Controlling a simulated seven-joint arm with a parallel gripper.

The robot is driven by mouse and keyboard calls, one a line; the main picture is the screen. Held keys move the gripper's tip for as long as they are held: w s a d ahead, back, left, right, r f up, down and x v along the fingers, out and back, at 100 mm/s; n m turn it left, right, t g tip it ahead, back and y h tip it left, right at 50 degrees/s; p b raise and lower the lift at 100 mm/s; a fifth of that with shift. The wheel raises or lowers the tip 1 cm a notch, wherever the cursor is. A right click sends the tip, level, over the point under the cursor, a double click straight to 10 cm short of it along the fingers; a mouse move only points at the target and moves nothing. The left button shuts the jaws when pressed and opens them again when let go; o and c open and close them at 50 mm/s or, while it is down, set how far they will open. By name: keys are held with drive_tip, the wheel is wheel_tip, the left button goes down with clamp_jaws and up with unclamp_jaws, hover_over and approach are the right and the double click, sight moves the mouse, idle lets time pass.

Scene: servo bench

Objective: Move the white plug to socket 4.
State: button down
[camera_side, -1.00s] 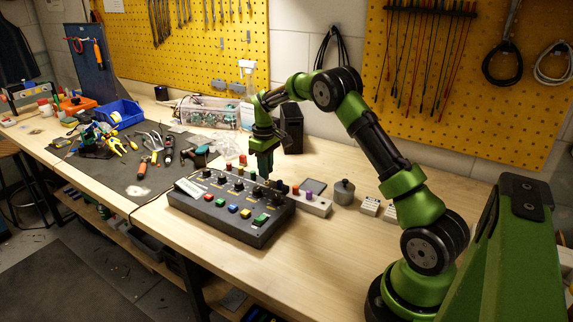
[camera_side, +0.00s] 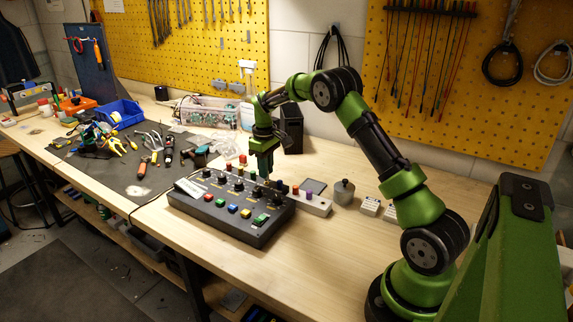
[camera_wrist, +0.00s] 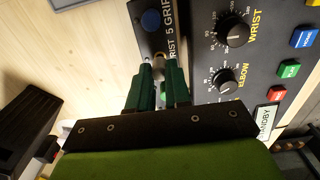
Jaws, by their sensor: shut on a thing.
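My gripper (camera_side: 262,172) points down just behind the black control box, over the strip of sockets. In the wrist view my gripper's green fingers (camera_wrist: 159,70) are shut on a small pale thing, which looks like the white plug (camera_wrist: 159,62). It is at the socket strip (camera_wrist: 143,38), beside the printed WRIST label and the "5 GRIP" label. The fingers hide most of the plug and the socket under it, so I cannot tell whether it is seated. In the side view the plug is hidden by the fingers and box.
A blue plug (camera_wrist: 150,20) stands near the label 5. The control box (camera_side: 228,222) with knobs and coloured buttons is close in front. A red plug (camera_side: 295,189) and a purple plug (camera_side: 308,194) stand to the right. Bare bench lies at the front right.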

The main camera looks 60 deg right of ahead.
drive_tip(key=shift+f, duration=0.8)
idle(2.1)
drive_tip(key=c, duration=1)
unclamp_jaws()
drive_tip(key=shift+r, duration=3.5)
